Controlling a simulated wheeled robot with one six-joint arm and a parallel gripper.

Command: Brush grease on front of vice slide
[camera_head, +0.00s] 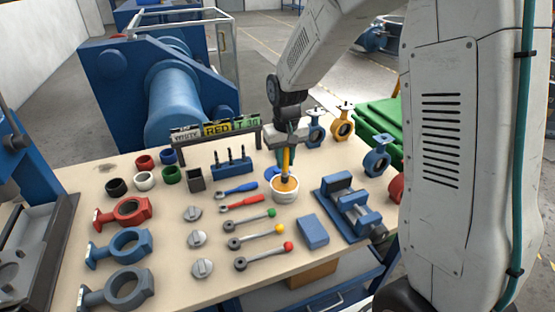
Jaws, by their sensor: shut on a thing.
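My gripper (287,143) points down over the table's right middle. It is shut on a brush (286,163) with an orange-yellow handle. The brush stands upright with its lower end in a white pot (285,194) with orange-brown grease (285,184). The bristles are hidden in or behind the pot's contents. The blue vice (350,206) sits at the table's right front, to the right of the pot. Its grey slide (358,217) shows between the blue jaws; I cannot tell whether there is grease on it.
Levers with coloured knobs (258,239) lie left of the pot. Valve bodies (377,160) stand at the right and left edges. A sign rack (216,129) stands behind. Bare table shows at the front middle.

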